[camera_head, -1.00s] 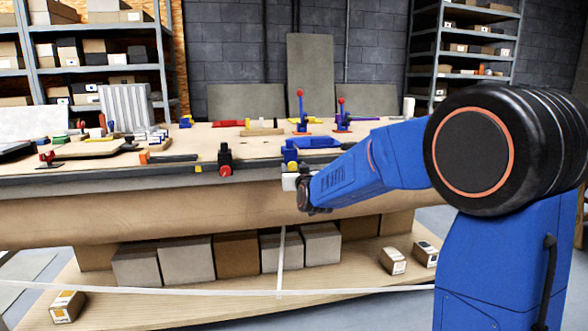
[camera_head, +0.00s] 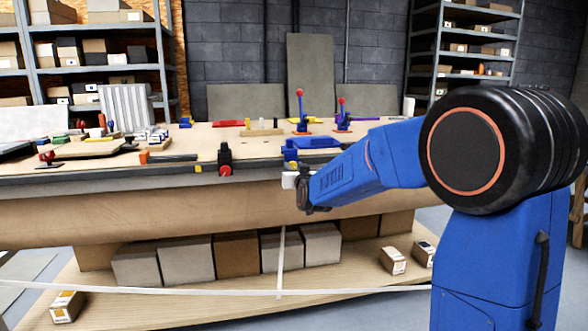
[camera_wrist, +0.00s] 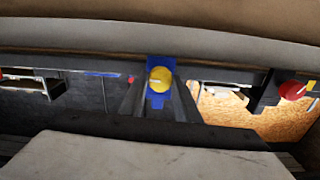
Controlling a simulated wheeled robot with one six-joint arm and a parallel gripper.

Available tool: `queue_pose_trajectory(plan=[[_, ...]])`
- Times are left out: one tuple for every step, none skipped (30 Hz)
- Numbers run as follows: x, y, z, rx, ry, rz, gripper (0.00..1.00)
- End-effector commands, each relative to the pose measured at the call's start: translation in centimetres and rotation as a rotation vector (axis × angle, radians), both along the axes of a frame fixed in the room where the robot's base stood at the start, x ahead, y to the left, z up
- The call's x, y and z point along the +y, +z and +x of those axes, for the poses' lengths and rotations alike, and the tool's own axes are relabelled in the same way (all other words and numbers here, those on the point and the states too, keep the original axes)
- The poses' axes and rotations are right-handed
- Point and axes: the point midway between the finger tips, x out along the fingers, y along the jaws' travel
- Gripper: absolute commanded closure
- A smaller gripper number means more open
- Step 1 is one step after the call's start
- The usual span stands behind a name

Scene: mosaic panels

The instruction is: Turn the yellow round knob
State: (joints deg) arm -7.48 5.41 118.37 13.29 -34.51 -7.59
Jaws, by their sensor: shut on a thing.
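The yellow round knob (camera_wrist: 159,79) shows in the wrist view, in front of its blue mount (camera_wrist: 158,98). My gripper (camera_wrist: 160,84) has one finger on each side of the knob and is shut on it. In the head view my gripper (camera_head: 290,180) is at the front edge of the workbench, just below the blue clamp body (camera_head: 290,152).
A red-knobbed black clamp (camera_head: 225,160) sits on the workbench edge (camera_head: 130,181) to the left; its red knob (camera_wrist: 292,90) shows at the right of the wrist view. Two red-balled levers (camera_head: 300,112) stand behind on the bench. Boxes (camera_head: 235,258) fill the shelf below.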

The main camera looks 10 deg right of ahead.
Motion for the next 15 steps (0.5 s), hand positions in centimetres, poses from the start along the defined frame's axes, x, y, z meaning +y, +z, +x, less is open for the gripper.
queue_pose_trajectory(plan=[[-0.01, 0.0, -0.01, 0.0, 0.0, 0.023, 0.93], [-0.02, 0.0, -0.02, 0.0, 0.0, 0.039, 0.93], [-0.03, 0.0, -0.02, 0.0, 0.0, 0.065, 0.93], [-0.04, -0.01, -0.02, 0.0, 0.0, 0.086, 0.93], [-0.05, 0.0, -0.02, 0.0, 0.0, 0.108, 0.93], [-0.06, -0.01, -0.02, 0.0, 0.0, 0.14, 0.93], [-0.07, -0.01, -0.02, 0.0, 0.0, 0.165, 0.93], [-0.08, -0.01, -0.02, 0.0, 0.0, 0.191, 0.93], [-0.1, -0.02, -0.02, 0.0, 0.0, 0.228, 0.93], [-0.11, -0.03, -0.02, 0.0, 0.0, 0.256, 0.93], [-0.12, -0.03, -0.02, 0.0, 0.0, 0.285, 0.93], [-0.13, -0.03, -0.02, 0.0, 0.0, 0.323, 0.93], [-0.14, -0.04, -0.02, 0.0, 0.0, 0.351, 0.93], [-0.15, -0.04, -0.02, 0.0, 0.0, 0.38, 0.93], [-0.17, -0.05, -0.02, 0.0, 0.0, 0.418, 0.93]])
